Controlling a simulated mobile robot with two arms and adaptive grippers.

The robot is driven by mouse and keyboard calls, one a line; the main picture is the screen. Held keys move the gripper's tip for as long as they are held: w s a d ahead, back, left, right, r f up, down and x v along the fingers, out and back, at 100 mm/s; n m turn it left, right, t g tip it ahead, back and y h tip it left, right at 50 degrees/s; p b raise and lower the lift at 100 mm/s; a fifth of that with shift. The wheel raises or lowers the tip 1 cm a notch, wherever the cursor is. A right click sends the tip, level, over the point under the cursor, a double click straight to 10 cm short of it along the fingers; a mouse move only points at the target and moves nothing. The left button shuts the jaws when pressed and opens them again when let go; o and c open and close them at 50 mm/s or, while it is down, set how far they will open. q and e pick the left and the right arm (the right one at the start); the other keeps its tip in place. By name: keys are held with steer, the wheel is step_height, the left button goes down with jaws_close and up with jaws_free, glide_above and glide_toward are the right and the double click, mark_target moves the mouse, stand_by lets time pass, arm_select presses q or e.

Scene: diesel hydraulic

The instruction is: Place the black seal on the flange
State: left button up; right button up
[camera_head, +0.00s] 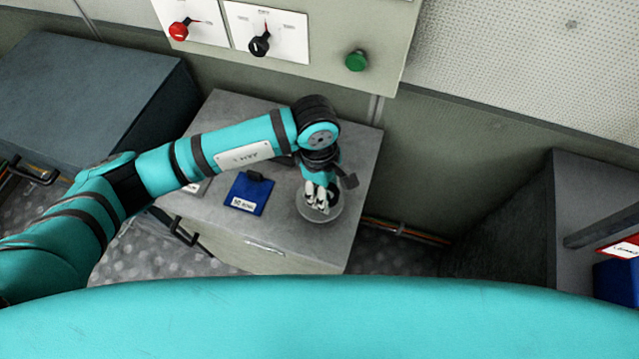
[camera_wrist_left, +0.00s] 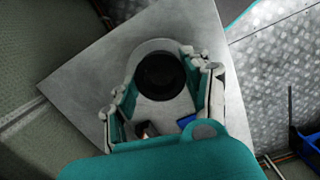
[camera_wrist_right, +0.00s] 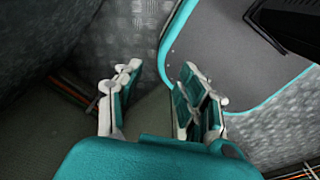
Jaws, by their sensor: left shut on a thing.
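The black seal (camera_wrist_left: 161,76) is a dark round ring between the fingers of my left gripper (camera_wrist_left: 158,85) in the left wrist view. The grey round flange (camera_wrist_left: 150,46) is around and under it. In the head view my left gripper (camera_head: 318,195) points down over the flange (camera_head: 309,215) on the grey cabinet top, and its fingers hide most of the seal. My left gripper is shut on the seal. I cannot tell whether the seal touches the flange. My right gripper (camera_wrist_right: 160,95) is open and empty in the right wrist view, away from the cabinet.
A blue labelled holder (camera_head: 245,196) lies on the grey cabinet (camera_head: 350,135), left of the flange. A control panel (camera_head: 325,25) with red, black and green knobs is on the wall above. A dark box (camera_head: 85,85) stands left. Another blue item (camera_head: 615,280) is at far right.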

arm_select(q)
steer(key=shift+w+a+f+p, duration=0.15)
steer(key=shift+w+a+p, duration=0.45)
steer(key=shift+w+a, duration=0.2)
step_height(320, 180, down, 3)
steer(key=shift+r+p, duration=0.2)
steer(key=shift+p, duration=0.4)
steer(key=shift+f, duration=0.35)
steer(key=shift+d+f, duration=0.1)
steer(key=shift+f, duration=0.1)
steer(key=o, duration=0.8)
steer(key=shift+o, duration=0.2)
arm_select(e)
steer(key=shift+w+r, duration=0.3)
steer(key=shift+r, duration=0.3)
steer(key=shift+w+r, duration=0.25)
steer(key=shift+r, duration=0.3)
